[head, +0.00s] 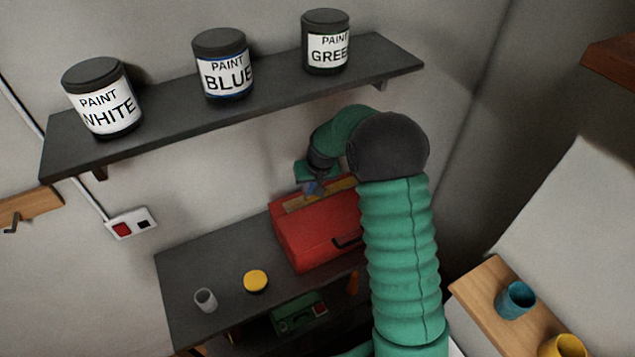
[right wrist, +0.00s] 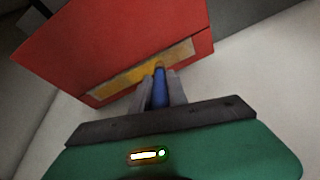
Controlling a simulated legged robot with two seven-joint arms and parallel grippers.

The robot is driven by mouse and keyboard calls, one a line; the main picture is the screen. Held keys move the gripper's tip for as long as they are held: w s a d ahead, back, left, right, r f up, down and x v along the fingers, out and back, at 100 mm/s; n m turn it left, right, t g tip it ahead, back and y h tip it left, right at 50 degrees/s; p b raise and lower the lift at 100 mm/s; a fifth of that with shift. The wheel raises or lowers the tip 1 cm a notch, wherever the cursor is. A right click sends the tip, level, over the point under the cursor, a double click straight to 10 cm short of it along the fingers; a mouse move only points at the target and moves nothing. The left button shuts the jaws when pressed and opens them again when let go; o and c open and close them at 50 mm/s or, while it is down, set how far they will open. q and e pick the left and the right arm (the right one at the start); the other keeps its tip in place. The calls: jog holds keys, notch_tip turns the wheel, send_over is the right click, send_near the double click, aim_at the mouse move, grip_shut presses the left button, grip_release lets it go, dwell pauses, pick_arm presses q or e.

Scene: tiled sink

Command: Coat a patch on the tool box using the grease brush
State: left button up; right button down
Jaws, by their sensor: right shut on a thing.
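The red tool box (head: 315,235) stands on the dark workbench, with a black handle on its front. A tan patch (head: 300,203) runs along its top; in the right wrist view the patch (right wrist: 120,76) has a yellow-orange area near its middle. My right gripper (right wrist: 160,88) is shut on the blue grease brush (right wrist: 160,90). The brush's far end is at the patch and overlaps the yellow-orange area; its bristles cannot be made out. In the head view my right gripper (head: 314,186) is over the back of the tool box. My left gripper is not in view.
A grey cup (head: 205,300) and a yellow-topped tin (head: 256,281) stand on the workbench (head: 190,265) left of the tool box. A shelf (head: 170,130) above carries three paint cans. A wooden board at right holds a teal cup (head: 515,299) and a yellow cup (head: 563,347).

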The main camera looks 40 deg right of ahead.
jog(key=shift+w+a+p, duration=0.1)
jog(key=shift+w+a, duration=0.15)
jog(key=shift+a, duration=0.9)
jog(key=shift+w+a+p, duration=0.15)
jog(key=shift+w+a, duration=0.1)
jog(key=shift+a, duration=0.85)
jog(key=shift+w+a+p, duration=0.1)
jog(key=shift+w+a, duration=0.15)
jog(key=shift+a, duration=0.9)
notch_tip(320, 180, up, 6)
jog(key=p, duration=0.4)
notch_tip(320, 180, up, 3)
jog(key=p, duration=0.2)
jog(key=shift+p, duration=0.3)
